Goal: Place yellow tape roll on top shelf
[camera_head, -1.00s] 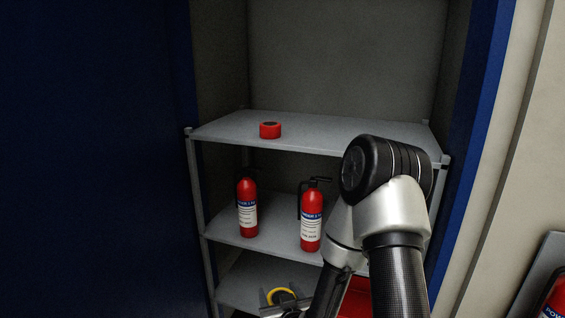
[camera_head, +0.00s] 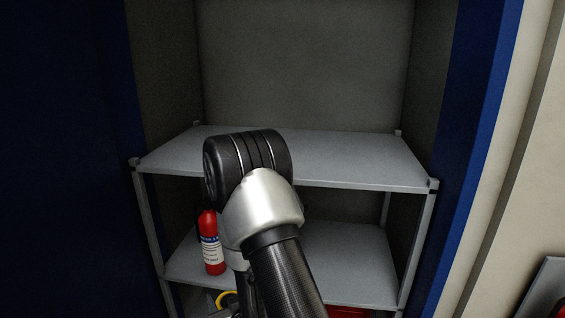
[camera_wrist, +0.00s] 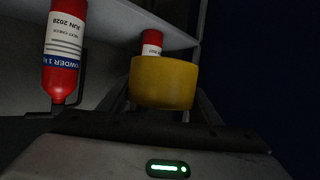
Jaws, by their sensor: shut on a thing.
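The yellow tape roll (camera_wrist: 163,83) is held in my gripper (camera_wrist: 165,106), in the middle of the wrist view. My gripper is shut on it, with a dark finger on either side. In the head view only a bit of the yellow roll (camera_head: 226,300) shows at the bottom, low in the shelf unit and left of my forearm. My arm hides most of my gripper there. The top shelf (camera_head: 350,158) is a grey board; its visible part is bare, and my arm covers its front left part.
A red fire extinguisher (camera_head: 211,245) stands on the middle shelf (camera_head: 345,260). Two extinguishers show in the wrist view, one at left (camera_wrist: 64,50) and one behind the roll (camera_wrist: 152,42). Shelf posts (camera_head: 415,240) and blue cabinet edges (camera_head: 475,130) flank the unit.

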